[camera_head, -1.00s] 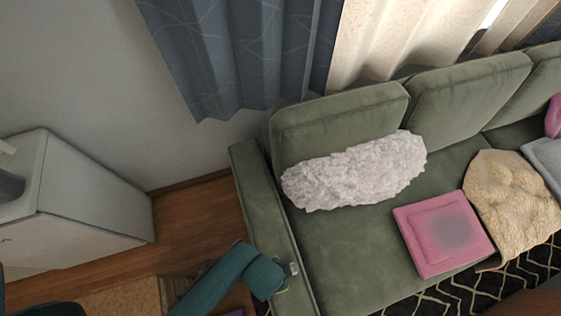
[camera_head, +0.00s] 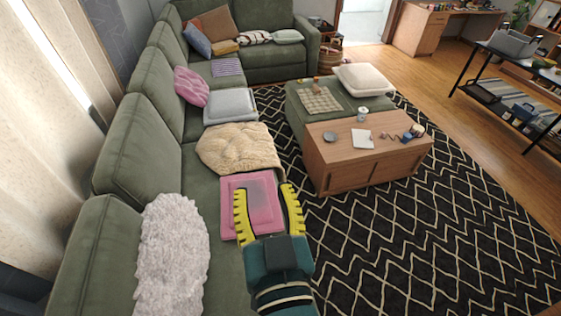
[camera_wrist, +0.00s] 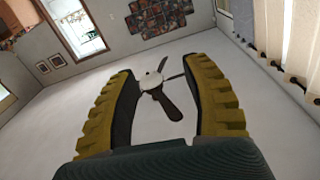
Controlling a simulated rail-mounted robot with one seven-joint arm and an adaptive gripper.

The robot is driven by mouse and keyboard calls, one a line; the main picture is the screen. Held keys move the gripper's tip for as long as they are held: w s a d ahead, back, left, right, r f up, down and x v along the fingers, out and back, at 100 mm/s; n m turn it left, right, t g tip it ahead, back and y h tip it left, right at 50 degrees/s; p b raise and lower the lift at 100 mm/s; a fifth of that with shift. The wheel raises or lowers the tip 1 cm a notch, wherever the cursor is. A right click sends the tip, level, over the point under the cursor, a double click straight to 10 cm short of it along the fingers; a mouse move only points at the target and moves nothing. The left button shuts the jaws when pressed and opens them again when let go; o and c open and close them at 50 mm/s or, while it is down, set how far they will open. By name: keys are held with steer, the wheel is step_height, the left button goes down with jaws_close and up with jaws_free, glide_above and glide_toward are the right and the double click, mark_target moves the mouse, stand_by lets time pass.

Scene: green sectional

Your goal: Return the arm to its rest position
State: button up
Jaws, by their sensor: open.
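My gripper (camera_head: 268,213) has yellow ridged fingers spread apart, with nothing between them. In the head view it is raised at the lower middle, in front of the pink square cushion (camera_head: 234,193) on the green sofa (camera_head: 138,148). In the wrist view the open fingers (camera_wrist: 165,95) frame the ceiling and a ceiling fan (camera_wrist: 158,88), so my gripper points upward. My teal wrist and forearm come up from the bottom edge of the head view.
A wooden coffee table (camera_head: 345,176) stands on the black patterned rug (camera_head: 420,240). The rug at right is clear.

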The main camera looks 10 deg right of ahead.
steer(key=s+d+r+t+h, duration=0.1)
steer(key=s+d+r+t, duration=0.1)
steer(key=r, duration=0.5)
steer(key=s+d+r+t+h, duration=0.1)
steer(key=s+d+r+t, duration=0.1)
steer(key=d+r, duration=0.2)
step_height(320, 180, up, 3)
steer(key=shift+f, duration=0.15)
steer(key=shift+s+d, duration=0.1)
step_height(320, 180, up, 14)
steer(key=p, duration=1.3)
steer(key=shift+f+m+p, duration=0.15)
steer(key=shift+m+p, duration=0.15)
steer(key=shift+p, duration=0.1)
